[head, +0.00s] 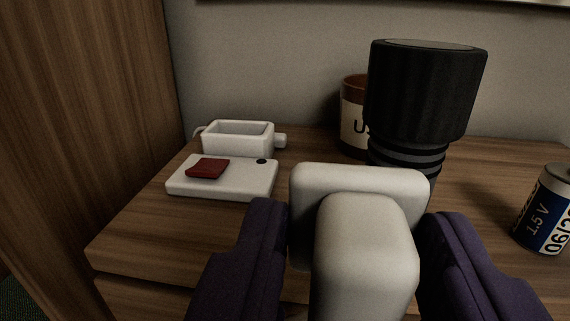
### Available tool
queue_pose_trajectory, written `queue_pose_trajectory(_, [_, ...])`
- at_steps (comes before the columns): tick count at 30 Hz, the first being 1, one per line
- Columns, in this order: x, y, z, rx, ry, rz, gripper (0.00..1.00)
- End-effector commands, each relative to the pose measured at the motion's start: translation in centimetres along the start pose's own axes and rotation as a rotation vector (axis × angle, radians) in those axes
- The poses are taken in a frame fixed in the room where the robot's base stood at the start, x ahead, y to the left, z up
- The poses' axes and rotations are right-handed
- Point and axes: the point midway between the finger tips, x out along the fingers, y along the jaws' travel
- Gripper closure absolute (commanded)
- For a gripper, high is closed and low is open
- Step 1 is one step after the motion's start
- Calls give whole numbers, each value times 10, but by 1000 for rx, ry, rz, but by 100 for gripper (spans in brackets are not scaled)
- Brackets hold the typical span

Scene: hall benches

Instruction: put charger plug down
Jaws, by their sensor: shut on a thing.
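The charger plug (365,250) is a white block with a rounded, narrower body toward me. My gripper (348,245) has dark purple fingers on both sides of the plug and is shut on it. The plug is in the lower middle of the head view, in front of the wooden bench top (150,225). It hides part of the bench behind it. I cannot tell whether it touches the wood.
A black ribbed cylinder (425,95) stands behind the plug, before a brown-and-white labelled mug (354,125). A battery (546,212) stands at right. At left are a white box (238,140) and white slab (235,182) bearing a dark red piece (207,168). Front-left wood is clear.

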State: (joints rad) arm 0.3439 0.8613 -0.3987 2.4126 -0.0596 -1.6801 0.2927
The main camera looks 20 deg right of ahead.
Motion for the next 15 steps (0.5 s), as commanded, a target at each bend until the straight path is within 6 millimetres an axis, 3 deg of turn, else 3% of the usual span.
queue_pose_trajectory(6, [58, -24, 1, 0, 3, -2, 100])
queue_pose_trajectory(10, [78, -32, 5, 0, 1, 0, 100])
queue_pose_trajectory(15, [86, -35, 10, 0, -1, 0, 100])
